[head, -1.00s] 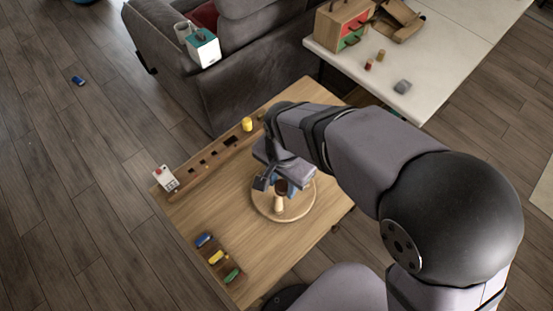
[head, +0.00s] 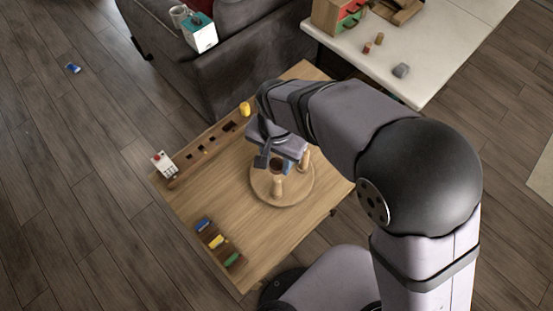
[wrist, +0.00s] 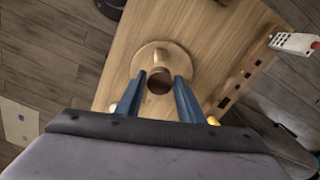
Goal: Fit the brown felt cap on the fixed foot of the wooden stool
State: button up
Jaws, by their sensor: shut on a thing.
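The wooden stool (head: 299,191) lies upside down on the table, its round seat flat and its feet pointing up. One foot (head: 278,187) stands at the near side and another (head: 305,158) at the right. In the wrist view a pale foot (wrist: 159,60) rises just beyond my fingertips. My gripper (head: 276,164) hangs over the stool, shut on the dark brown felt cap (wrist: 159,84), which sits between the blue fingertips. The cap appears beside and behind the near foot's top in the head view; whether they touch I cannot tell.
The wooden table (head: 225,200) holds a slotted rail (head: 207,147) with a yellow piece (head: 245,109), a white button box (head: 164,163), and blue, yellow and green pieces (head: 218,241). A grey sofa (head: 228,60) and a white table (head: 405,55) stand behind.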

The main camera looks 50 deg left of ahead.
aim_at(276, 179)
jog(key=shift+f+b, duration=1.95)
jog(key=shift+f, duration=1.25)
jog(key=shift+c, duration=0.2)
jog(key=shift+f+b, duration=0.5)
jog(key=shift+f, duration=0.9)
dwell(0.4)
jog(key=o, duration=1)
jog(key=shift+o, duration=0.2)
jog(key=shift+r, duration=0.1)
jog(key=shift+r+b, duration=0.8)
jog(key=shift+r, duration=2.75)
